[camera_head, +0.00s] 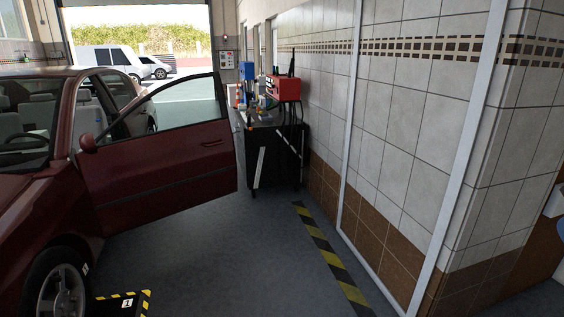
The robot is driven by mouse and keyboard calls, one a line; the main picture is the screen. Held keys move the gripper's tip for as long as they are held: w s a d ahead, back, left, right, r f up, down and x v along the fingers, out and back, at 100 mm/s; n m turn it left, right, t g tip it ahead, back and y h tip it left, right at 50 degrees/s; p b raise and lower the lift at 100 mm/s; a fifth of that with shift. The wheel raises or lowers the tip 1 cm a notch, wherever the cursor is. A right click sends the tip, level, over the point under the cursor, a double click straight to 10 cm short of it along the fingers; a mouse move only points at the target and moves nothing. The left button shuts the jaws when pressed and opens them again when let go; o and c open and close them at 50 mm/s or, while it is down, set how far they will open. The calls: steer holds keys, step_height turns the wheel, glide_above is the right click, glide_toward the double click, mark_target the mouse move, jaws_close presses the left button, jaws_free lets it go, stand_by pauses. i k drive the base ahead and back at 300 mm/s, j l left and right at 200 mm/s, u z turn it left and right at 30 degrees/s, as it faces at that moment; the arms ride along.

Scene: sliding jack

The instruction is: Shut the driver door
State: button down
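The driver door (160,165) of the dark red car (30,190) stands wide open. It swings out to the right from its front hinge edge near the side mirror (87,143). Its outer face and door handle (212,143) show. The window frame rises above it, and the view passes through the glass. The door's free edge is near the black tool cart, and I cannot tell whether they touch. My gripper is not in view.
The black tool cart (278,158) with a red box (284,88) stands against the tiled wall (405,110). Yellow-black floor tape (330,258) runs along the wall. A marked plate (122,304) lies by the front wheel (62,290). The grey floor (215,260) between car and wall is clear.

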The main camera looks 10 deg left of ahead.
mark_target(134, 182)
steer(key=i+u, duration=0.25)
steer(key=i, duration=0.7)
steer(key=i+l+u, duration=0.1)
steer(key=i+u, duration=0.15)
steer(key=i, duration=0.7)
steer(key=i+u, duration=0.25)
steer(key=i, duration=0.65)
steer(key=i+l+u, duration=0.2)
steer(key=i, duration=0.7)
steer(key=i+j+u, duration=0.15)
steer(key=i+j, duration=0.3)
steer(key=i+j+u, duration=0.2)
steer(key=i+j, duration=0.15)
steer(key=i, duration=0.3)
